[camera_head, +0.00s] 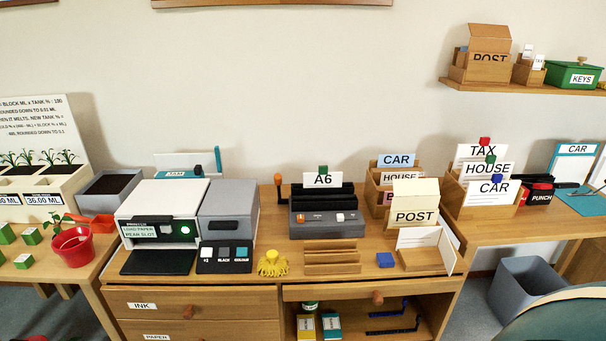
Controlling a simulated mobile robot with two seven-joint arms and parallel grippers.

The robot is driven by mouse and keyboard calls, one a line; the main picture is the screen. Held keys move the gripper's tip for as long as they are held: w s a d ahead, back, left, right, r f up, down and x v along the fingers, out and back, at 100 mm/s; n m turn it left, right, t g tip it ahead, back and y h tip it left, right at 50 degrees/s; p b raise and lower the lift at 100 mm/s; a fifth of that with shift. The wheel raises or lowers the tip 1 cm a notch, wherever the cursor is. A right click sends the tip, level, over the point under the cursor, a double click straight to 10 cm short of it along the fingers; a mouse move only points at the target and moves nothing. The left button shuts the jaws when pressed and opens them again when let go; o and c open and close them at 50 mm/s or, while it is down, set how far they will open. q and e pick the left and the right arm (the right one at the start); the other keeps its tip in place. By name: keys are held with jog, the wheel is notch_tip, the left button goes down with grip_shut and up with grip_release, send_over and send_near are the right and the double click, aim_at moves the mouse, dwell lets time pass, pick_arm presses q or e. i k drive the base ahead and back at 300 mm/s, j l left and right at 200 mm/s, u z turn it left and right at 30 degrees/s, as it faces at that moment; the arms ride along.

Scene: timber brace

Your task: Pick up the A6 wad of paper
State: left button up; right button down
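A white card marked A6 (323,180) stands upright at the back of a grey and black desk machine (327,222), with a small green block on its top edge. I cannot tell whether this card is a single sheet or the front of a wad. In the open compartment under the desktop are a yellow packet (306,327) and a teal packet (331,327). Their labels are too small to read. Neither of my grippers is in view.
A printer (162,212) stands left of the machine. A POST holder (415,205) stands right. Drawers marked INK (220,302) and PAPER (215,332) are shut.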

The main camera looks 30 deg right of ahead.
aim_at(323, 178)
jog(key=z, duration=1.05)
jog(key=i+j+z, duration=0.35)
jog(key=i+j, duration=0.25)
